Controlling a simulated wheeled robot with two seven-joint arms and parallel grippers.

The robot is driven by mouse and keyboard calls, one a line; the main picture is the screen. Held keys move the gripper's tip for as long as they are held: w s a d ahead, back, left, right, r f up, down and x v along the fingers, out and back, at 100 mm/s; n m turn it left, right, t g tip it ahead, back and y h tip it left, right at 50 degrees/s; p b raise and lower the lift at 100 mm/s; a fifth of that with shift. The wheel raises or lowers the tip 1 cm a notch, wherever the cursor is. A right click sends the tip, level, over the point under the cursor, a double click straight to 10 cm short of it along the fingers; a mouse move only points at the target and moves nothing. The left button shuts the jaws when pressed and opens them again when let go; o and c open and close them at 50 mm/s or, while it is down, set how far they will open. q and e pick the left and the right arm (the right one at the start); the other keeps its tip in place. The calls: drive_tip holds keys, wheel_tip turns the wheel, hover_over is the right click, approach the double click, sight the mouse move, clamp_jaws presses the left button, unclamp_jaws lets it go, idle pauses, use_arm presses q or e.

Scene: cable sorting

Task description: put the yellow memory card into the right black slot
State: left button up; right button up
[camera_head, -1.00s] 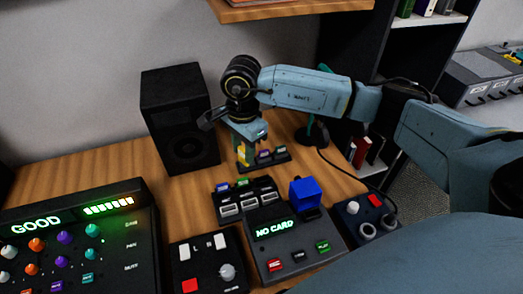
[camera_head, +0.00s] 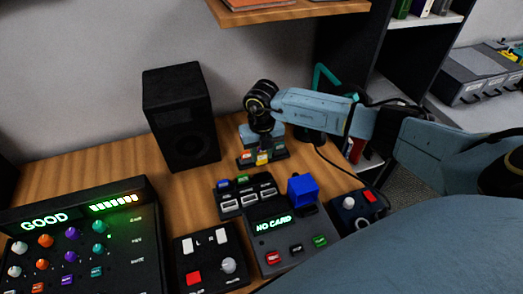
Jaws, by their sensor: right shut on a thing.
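My right gripper (camera_head: 262,143) is over the small black card rack (camera_head: 282,155) at the back of the desk. It is shut on the yellow memory card (camera_head: 263,158), whose lower end shows below the fingers, in front of the rack's middle. I cannot tell whether the card touches the rack. A black slot block (camera_head: 227,207) stands nearer, with a blue card (camera_head: 223,182) in its left slot and a green card (camera_head: 242,178) in its middle slot. No card shows at its right slot (camera_head: 262,177). My left gripper is not in view.
A black speaker (camera_head: 180,115) stands left of my gripper. A mixer panel (camera_head: 130,235) and a button box (camera_head: 210,255) are at front left. Bare desk lies left of the slot block.

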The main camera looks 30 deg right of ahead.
sight(262, 164)
drive_tip(key=shift+f+b, duration=1.95)
drive_tip(key=shift+f, duration=0.4)
drive_tip(key=shift+f, duration=0.4)
drive_tip(key=shift+f+b, duration=0.85)
drive_tip(key=shift+f, duration=0.25)
idle(0.7)
drive_tip(key=o, duration=1.5)
drive_tip(key=shift+a, duration=0.1)
drive_tip(key=shift+r, duration=0.1)
